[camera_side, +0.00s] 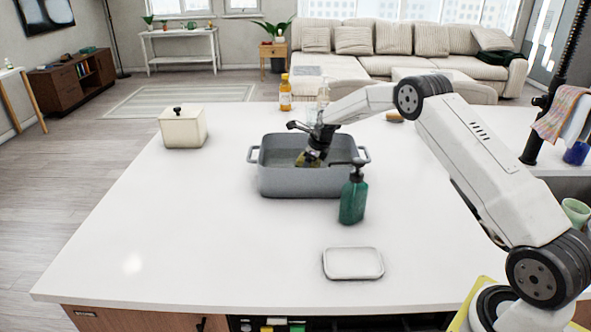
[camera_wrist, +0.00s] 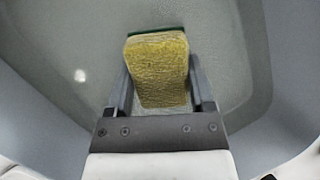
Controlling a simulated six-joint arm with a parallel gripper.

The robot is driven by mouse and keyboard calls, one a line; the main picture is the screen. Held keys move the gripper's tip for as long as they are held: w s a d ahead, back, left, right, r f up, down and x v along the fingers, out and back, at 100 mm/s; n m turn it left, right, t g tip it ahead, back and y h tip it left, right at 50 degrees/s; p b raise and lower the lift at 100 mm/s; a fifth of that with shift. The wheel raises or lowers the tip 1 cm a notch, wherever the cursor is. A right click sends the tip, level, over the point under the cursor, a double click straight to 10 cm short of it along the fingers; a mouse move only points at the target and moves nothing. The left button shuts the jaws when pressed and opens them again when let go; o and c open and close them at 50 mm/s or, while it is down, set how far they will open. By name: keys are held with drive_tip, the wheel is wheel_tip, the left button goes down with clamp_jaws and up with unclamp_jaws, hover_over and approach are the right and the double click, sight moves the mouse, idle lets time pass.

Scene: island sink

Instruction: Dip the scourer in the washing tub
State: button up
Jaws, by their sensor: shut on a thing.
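The washing tub (camera_side: 300,181) is a grey rectangular basin with two side handles, standing on the white counter. My gripper (camera_side: 312,156) points down inside the tub's opening in the side view. It is shut on the scourer (camera_side: 308,159), a yellow sponge with a dark green edge. In the wrist view the scourer (camera_wrist: 158,70) sits between the two fingers of my gripper (camera_wrist: 160,85), with the grey tub interior (camera_wrist: 65,50) around it. The scourer's lower part is hidden in the side view by the tub's front wall. I cannot tell whether it touches the tub floor.
A green pump bottle (camera_side: 353,196) stands close to the tub's front right. A white dish (camera_side: 353,263) lies nearer the front. A cream lidded box (camera_side: 183,128) is at the back left, and a yellow bottle (camera_side: 285,93) stands behind the tub. The left counter is clear.

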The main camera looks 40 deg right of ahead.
wheel_tip(320, 180, up, 12)
drive_tip(key=shift+r, duration=0.15)
idle(1.6)
idle(1.6)
